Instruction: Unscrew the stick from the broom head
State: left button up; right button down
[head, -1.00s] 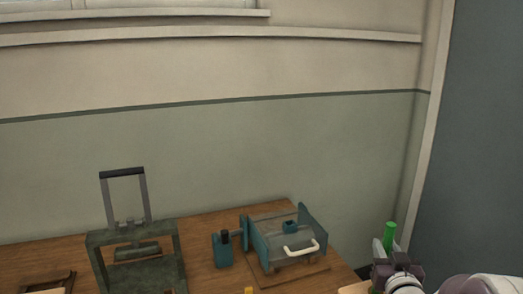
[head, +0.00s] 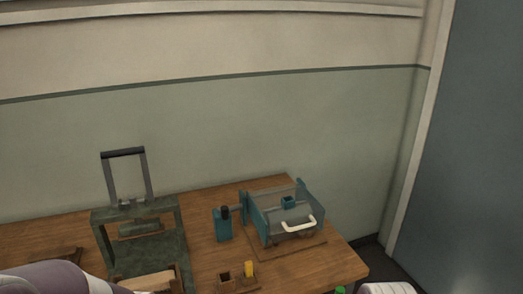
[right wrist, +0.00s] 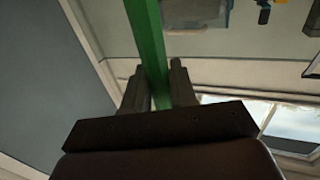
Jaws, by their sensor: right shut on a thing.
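A green stick (right wrist: 147,40) runs between the fingers of my right gripper (right wrist: 158,85) in the right wrist view; the gripper is shut on it. In the head view only a small green tip (head: 340,290) shows at the bottom edge, beside my right arm; that gripper is below the frame. A pale tan block (head: 148,282) is partly visible at the bottom, by the dark green frame; I cannot tell whether it is the broom head. My left arm enters at the bottom left, its gripper out of view. The joint between stick and head is not visible.
A dark green frame with a raised handle (head: 140,240) stands on the wooden table (head: 335,268). A teal machine with a white handle (head: 283,213) and a teal block (head: 223,225) stand right of it. A small wooden holder with a yellow peg (head: 249,269) is nearer.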

pick_arm(q)
jog(key=shift+r, duration=0.1)
jog(key=w+d+r+m, duration=0.2)
jog(key=w+d+m, duration=0.4)
jog(key=d+m, duration=0.85)
jog(key=w+d+r+m, duration=0.3)
jog(key=w+d+m, duration=0.45)
jog(key=m, duration=1.15)
jog(key=f+m, duration=0.1)
jog(key=f, duration=0.3)
jog(key=f+m, duration=0.1)
jog(key=f, duration=0.3)
jog(key=d+f+m, duration=0.1)
jog(key=f, duration=0.3)
jog(key=shift+f+m, duration=0.2)
jog(key=shift+m, duration=0.15)
pick_arm(e)
jog(key=s+a+f+n+g+y, duration=0.2)
jog(key=a+n+y, duration=0.2)
jog(key=a+y, duration=0.2)
jog(key=s+a+f+n+g+y, duration=0.2)
jog(key=s+a+n+y, duration=0.1)
jog(key=a, duration=0.6)
jog(key=n+y, duration=0.1)
jog(key=y, duration=0.1)
jog(key=shift+s+a+f+y, duration=0.15)
jog(key=shift+s+f+y, duration=0.15)
jog(key=shift+y, duration=0.1)
